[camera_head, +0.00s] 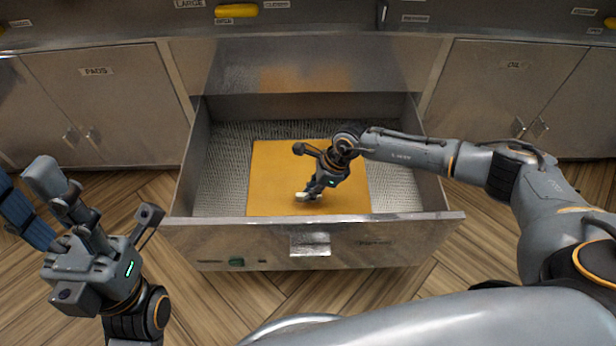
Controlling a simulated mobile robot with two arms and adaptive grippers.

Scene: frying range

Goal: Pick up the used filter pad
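The used filter pad is a flat orange-yellow square (270,180) lying on the mesh floor of an open metal drawer (215,235). My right gripper (303,172) is over the middle of the pad inside the drawer, its fingers spread apart with nothing visible between them. It hides a small part of the pad; whether it touches the pad I cannot tell. My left gripper (98,195) is open and empty, outside the drawer at the left, above the floor.
The drawer's raised walls and front edge surround the pad, with a handle (310,243) on the front. Closed cabinets stand left (110,110) and right (500,90). A yellow handle (236,10) is on the range above. Wooden floor (270,295) lies in front.

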